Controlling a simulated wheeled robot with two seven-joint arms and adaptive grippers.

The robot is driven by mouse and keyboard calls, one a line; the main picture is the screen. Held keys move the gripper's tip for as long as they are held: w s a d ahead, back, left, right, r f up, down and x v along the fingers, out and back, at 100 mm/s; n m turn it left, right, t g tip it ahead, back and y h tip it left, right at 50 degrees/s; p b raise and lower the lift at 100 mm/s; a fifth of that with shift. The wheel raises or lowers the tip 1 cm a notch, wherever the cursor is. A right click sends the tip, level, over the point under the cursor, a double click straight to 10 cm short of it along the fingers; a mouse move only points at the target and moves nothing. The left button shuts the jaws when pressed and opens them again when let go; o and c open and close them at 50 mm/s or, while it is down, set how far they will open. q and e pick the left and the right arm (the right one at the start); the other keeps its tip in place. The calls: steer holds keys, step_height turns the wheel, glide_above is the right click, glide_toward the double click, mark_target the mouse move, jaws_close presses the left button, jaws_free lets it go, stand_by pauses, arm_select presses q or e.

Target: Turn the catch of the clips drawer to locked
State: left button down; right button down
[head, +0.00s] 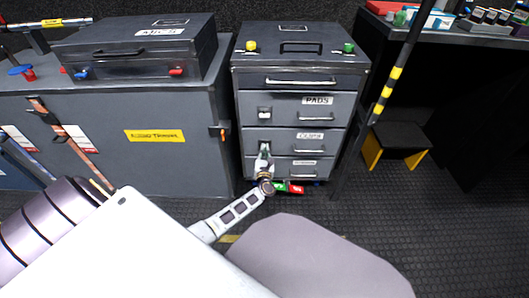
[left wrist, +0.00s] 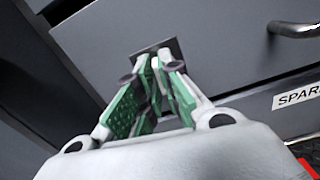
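The grey drawer cabinet (head: 290,90) stands in the middle of the head view. Its clips drawer (head: 288,140) is closed, third from the top, with a white label and a bar handle; the handle also shows in the left wrist view (left wrist: 296,29). The drawer's catch (head: 264,147) is at its left end, with a dark plate (left wrist: 172,46) in the left wrist view. My left gripper (left wrist: 152,70) is at this plate, its green-padded fingers drawn together on the catch. The fingers mostly hide the catch, so I cannot tell its angle. My right gripper is in neither view.
The pads drawer (head: 285,106) above has its own catch (head: 264,112). The spares drawer (head: 280,166) is below. A grey chest (head: 170,160) stands close on the left. A dark pole (head: 388,88) and a black and yellow step stool (head: 400,140) are on the right.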

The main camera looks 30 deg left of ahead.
arm_select(q)
steer(key=shift+m, duration=0.3)
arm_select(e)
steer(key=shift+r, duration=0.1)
arm_select(q)
steer(key=m+p, duration=0.1)
steer(key=m, duration=0.4)
steer(key=m+p, duration=0.2)
steer(key=m, duration=0.3)
steer(key=m+p, duration=0.2)
steer(key=m, duration=0.4)
steer(key=shift+w+d+f, duration=0.1)
steer(key=shift+d+f, duration=0.1)
steer(key=shift+f, duration=0.05)
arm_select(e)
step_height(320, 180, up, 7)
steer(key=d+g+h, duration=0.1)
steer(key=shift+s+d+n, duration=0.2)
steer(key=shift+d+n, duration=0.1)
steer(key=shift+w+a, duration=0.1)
arm_select(q)
steer(key=c, duration=1.7)
jaws_free()
steer(key=shift+o, duration=0.5)
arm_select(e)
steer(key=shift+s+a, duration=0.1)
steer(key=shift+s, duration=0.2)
